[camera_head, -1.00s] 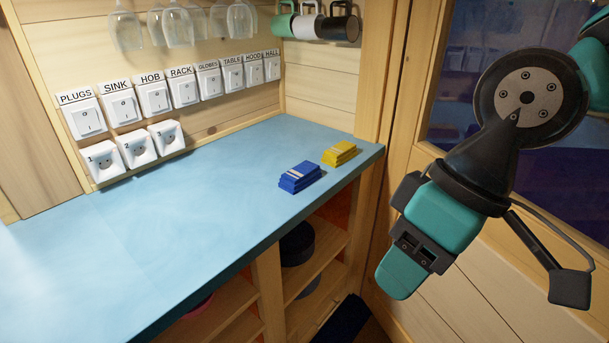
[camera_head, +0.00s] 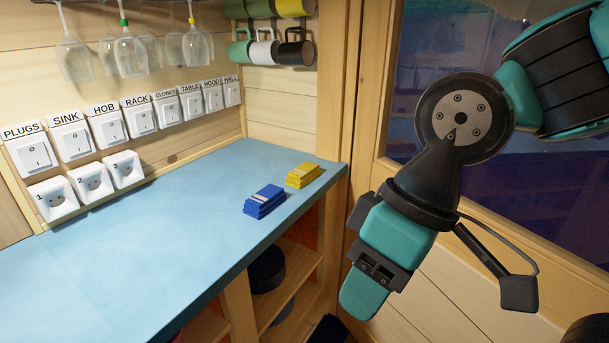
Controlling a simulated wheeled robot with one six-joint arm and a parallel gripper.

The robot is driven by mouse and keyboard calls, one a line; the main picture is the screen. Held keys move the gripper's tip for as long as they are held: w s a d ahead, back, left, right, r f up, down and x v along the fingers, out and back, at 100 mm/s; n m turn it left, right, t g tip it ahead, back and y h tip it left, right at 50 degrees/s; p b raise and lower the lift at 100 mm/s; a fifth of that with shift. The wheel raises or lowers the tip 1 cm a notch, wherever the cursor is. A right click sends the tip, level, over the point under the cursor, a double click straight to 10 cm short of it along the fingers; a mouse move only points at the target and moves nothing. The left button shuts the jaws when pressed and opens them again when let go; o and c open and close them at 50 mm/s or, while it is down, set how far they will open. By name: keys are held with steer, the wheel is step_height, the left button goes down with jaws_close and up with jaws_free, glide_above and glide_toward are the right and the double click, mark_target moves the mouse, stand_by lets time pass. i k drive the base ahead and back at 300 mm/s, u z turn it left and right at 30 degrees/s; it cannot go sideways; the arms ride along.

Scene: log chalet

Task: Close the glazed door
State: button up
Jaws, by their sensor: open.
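The glazed door (camera_head: 377,165) fills the right side of the view. It has a pale wooden frame, a dark glass pane (camera_head: 540,195) above and light boards below. My arm crosses in front of it and hides part of the frame and glass. My gripper (camera_head: 362,293) hangs down in front of the door's left side, beyond the right end of the counter. It is open, with nothing seen between its jaws, and its far finger is hidden. I cannot tell whether it touches the door. No handle can be made out, and how far the door stands open is unclear.
A blue counter (camera_head: 150,235) runs along the left wall, its right corner near the door post. Blue (camera_head: 264,202) and yellow (camera_head: 303,175) stacks lie on it. Labelled switches, sockets, hanging glasses and mugs (camera_head: 265,52) line the wall. Open shelves (camera_head: 290,295) sit under the counter.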

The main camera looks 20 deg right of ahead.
mark_target(451, 297)
steer(key=u, duration=0.35)
steer(key=k, duration=1.3)
steer(key=z, duration=0.35)
